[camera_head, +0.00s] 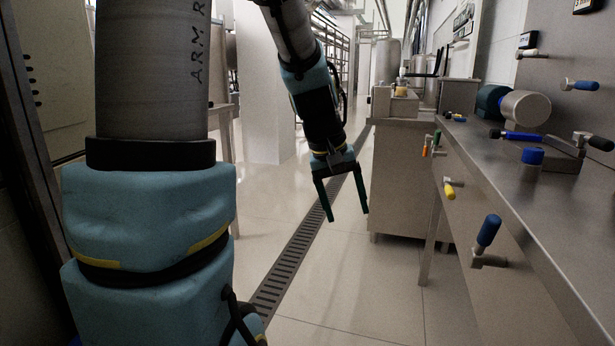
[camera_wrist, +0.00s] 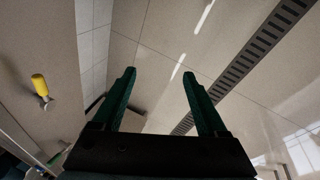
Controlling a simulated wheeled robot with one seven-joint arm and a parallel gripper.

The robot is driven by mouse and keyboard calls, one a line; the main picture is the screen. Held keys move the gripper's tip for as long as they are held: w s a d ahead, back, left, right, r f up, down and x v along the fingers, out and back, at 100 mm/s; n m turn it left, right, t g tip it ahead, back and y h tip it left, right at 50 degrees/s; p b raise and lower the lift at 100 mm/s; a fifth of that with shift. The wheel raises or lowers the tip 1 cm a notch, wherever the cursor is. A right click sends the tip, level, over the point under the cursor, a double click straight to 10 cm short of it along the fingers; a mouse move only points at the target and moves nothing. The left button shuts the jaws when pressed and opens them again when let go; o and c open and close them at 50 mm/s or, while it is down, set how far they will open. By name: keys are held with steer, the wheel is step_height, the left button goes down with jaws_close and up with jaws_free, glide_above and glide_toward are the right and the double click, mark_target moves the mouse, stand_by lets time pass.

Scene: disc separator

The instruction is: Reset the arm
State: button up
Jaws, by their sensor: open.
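My gripper (camera_head: 346,213) hangs at the end of my arm in the head view, left of the steel bench and above the tiled floor. Its two green fingers are spread apart with nothing between them. In the wrist view the fingers of my gripper (camera_wrist: 160,85) also stand wide apart, with only floor behind them. No part of it touches the bench or its handles.
A steel bench (camera_head: 510,180) runs along the right. On its front are a blue-handled valve (camera_head: 488,232) and a yellow-handled one (camera_head: 449,189), also in the wrist view (camera_wrist: 40,86). A floor drain (camera_head: 292,262) runs down the aisle. The tiled floor around my gripper is free.

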steer(key=s+a+f+y, duration=0.2)
steer(key=s+a+f, duration=0.15)
steer(key=a, duration=0.35)
steer(key=s+a+f+y, duration=0.1)
steer(key=s+a+f, duration=0.1)
steer(key=a+f, duration=0.35)
step_height(320, 180, up, 25)
steer(key=a+p, duration=0.2)
steer(key=p, duration=2.1)
steer(key=shift+s+r+m+p, duration=0.2)
steer(key=shift+s+m+p, duration=0.1)
steer(key=shift+m+p, duration=0.1)
steer(key=shift+c, duration=0.3)
